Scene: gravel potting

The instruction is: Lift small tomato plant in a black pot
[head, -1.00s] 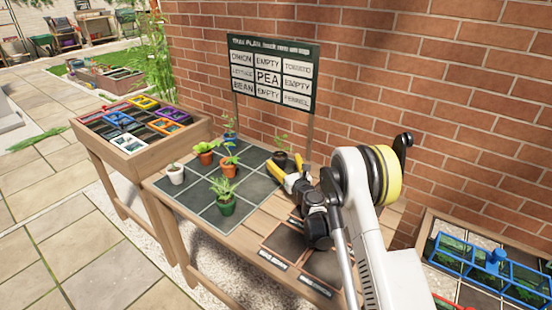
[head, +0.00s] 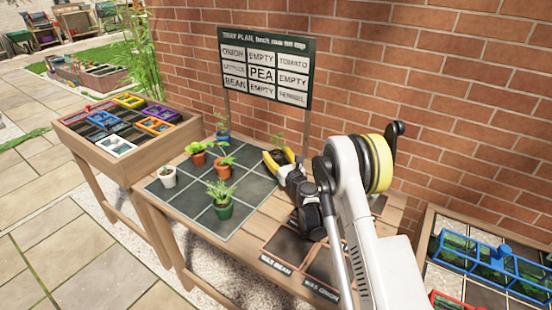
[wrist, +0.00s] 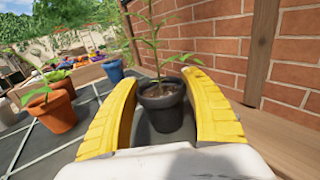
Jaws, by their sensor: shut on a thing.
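The small tomato plant in a black pot (wrist: 160,108) stands upright between the yellow fingers of my gripper (wrist: 160,82) in the wrist view. My gripper is shut on the pot, one finger on each side. Dark soil and a thin green stem with narrow leaves (wrist: 157,38) show above the rim. In the head view my gripper (head: 277,163) is at the back right of the tiled mat (head: 250,192), and the plant's leaves show just behind it. The pot is mostly hidden there. I cannot tell whether its base touches the mat.
Several other potted plants stand left of my gripper: blue (head: 222,136), orange (head: 198,158), terracotta (head: 222,170), white (head: 168,178) and green (head: 221,208). The tray plan sign (head: 266,68) and brick wall (head: 400,75) are close behind. Square marked spots (head: 289,245) lie at the front right.

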